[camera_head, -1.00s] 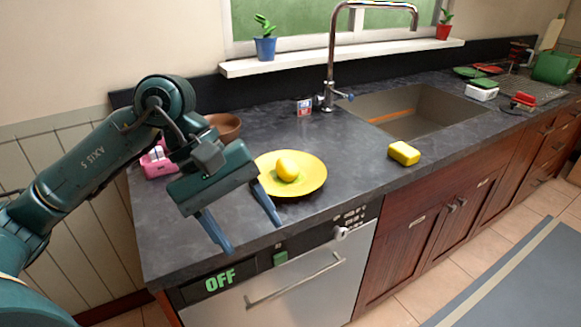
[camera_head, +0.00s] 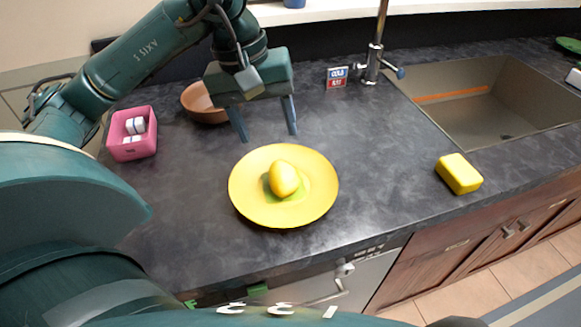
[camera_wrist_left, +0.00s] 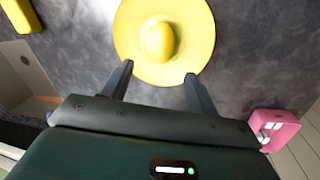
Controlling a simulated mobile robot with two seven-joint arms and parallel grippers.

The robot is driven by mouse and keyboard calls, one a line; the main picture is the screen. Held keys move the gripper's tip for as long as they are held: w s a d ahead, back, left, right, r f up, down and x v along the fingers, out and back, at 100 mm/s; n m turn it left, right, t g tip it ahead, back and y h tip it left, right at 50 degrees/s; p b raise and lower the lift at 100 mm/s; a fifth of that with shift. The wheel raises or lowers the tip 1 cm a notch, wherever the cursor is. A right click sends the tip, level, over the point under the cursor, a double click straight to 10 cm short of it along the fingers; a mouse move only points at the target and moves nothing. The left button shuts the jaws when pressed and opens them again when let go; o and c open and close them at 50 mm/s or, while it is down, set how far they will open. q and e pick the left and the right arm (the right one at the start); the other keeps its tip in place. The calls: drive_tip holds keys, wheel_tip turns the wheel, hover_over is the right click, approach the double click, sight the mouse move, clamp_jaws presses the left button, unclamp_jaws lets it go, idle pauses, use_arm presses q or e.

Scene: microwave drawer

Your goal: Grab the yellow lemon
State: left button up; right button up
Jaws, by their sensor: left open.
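The yellow lemon (camera_head: 283,179) lies near the middle of a round yellow plate (camera_head: 247,207) on the dark countertop. In the left wrist view the lemon (camera_wrist_left: 158,41) and the plate (camera_wrist_left: 128,22) appear beyond my fingertips. My left gripper (camera_head: 266,138) is open and empty, with its two blue fingers pointing down just behind the plate in the head view. In the left wrist view my left gripper (camera_wrist_left: 159,70) has its fingers spread wide, with the lemon roughly in line with the gap between them. My right gripper is not in view.
A pink box (camera_head: 133,148) with white items stands at the left, beside a brown bowl (camera_head: 203,103). A yellow sponge (camera_head: 459,174) lies at the right, near the sink (camera_head: 487,112). A faucet (camera_head: 375,65) rises behind. The counter between plate and sponge is clear.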

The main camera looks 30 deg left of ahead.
use_arm(q)
hover_over(280, 167)
drive_tip(key=f, duration=0.3)
drive_tip(key=s+a+f, duration=0.1)
drive_tip(key=shift+f, duration=0.3)
drive_tip(key=shift+w+d+f+p, duration=0.15)
drive_tip(key=shift+w+d+f, duration=0.05)
drive_tip(key=shift+f, duration=0.8)
drive_tip(key=shift+w+d+f+p, duration=0.2)
drive_tip(key=shift+f, duration=0.8)
drive_tip(key=shift+w+d+f+p, duration=0.15)
drive_tip(key=shift+w+d+f, duration=0.05)
drive_tip(key=shift+f, duration=0.8)
drive_tip(key=c, duration=0.8)
